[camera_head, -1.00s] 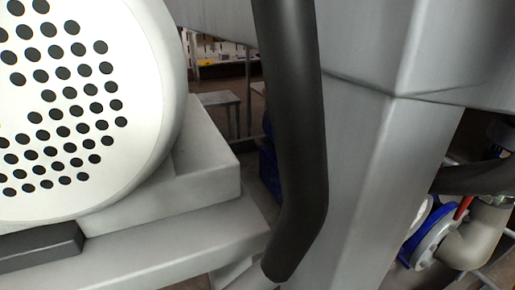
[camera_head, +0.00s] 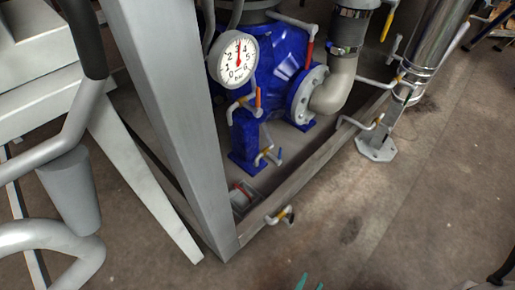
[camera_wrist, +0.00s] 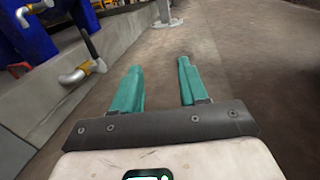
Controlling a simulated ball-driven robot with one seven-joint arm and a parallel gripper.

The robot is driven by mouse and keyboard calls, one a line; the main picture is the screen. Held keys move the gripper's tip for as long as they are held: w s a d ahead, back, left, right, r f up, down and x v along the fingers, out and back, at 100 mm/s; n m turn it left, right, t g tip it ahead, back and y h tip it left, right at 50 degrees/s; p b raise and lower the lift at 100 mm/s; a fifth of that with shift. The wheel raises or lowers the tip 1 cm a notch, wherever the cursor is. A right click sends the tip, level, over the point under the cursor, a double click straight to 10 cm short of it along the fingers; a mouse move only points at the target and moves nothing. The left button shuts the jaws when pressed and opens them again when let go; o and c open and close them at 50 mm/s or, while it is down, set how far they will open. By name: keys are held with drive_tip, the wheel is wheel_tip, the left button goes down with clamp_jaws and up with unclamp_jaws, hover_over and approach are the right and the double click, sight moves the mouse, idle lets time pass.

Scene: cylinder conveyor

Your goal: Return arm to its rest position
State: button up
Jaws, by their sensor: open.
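My gripper (camera_wrist: 160,85) shows in the wrist view with two teal fingers apart and nothing between them. Bare brown floor lies beyond the fingertips. In the head view only the teal tips of my gripper (camera_head: 310,283) show at the bottom edge, over the floor. The rest of my arm is out of that view.
A blue pump (camera_head: 275,75) with a round gauge (camera_head: 233,58) stands behind a grey frame post (camera_head: 170,110). A low curb (camera_head: 320,150) with small valves runs beside it. A metal column (camera_head: 425,60) stands at upper right.

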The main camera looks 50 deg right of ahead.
drive_tip(key=s+a+r+m+g+y+p, duration=0.45)
drive_tip(key=s+a+r+g+p, duration=0.3)
drive_tip(key=p, duration=0.45)
drive_tip(key=w+a+r+m+g+y+p, duration=0.1)
drive_tip(key=w+a+r+m+y+p, duration=0.2)
drive_tip(key=r+p, duration=0.35)
drive_tip(key=a+r+m+g+y+p, duration=0.1)
drive_tip(key=a+r+m+y+p, duration=0.2)
drive_tip(key=r+y+p, duration=0.35)
drive_tip(key=w+d+r+m+t+y+p, duration=0.1)
drive_tip(key=w+d+r+m+p, duration=0.15)
drive_tip(key=r, duration=0.45)
drive_tip(key=w+d+r+m+t+y+p, duration=0.1)
drive_tip(key=w+r+p, duration=0.25)
drive_tip(key=r, duration=0.45)
drive_tip(key=w+d+r+m+t+y+p, duration=0.1)
drive_tip(key=w+r+m+p, duration=0.2)
drive_tip(key=r, duration=0.4)
drive_tip(key=w+d+r+m+t+p, duration=0.1)
drive_tip(key=d+r+p, duration=0.3)
drive_tip(key=r, duration=0.5)
drive_tip(key=w+d+r+m+t+p, duration=0.1)
drive_tip(key=d+r+p, duration=0.4)
drive_tip(key=r, duration=0.5)
drive_tip(key=shift+d+r+m+t+y, duration=0.3)
drive_tip(key=shift+d+m+t, duration=0.45)
drive_tip(key=shift+t, duration=0.2)
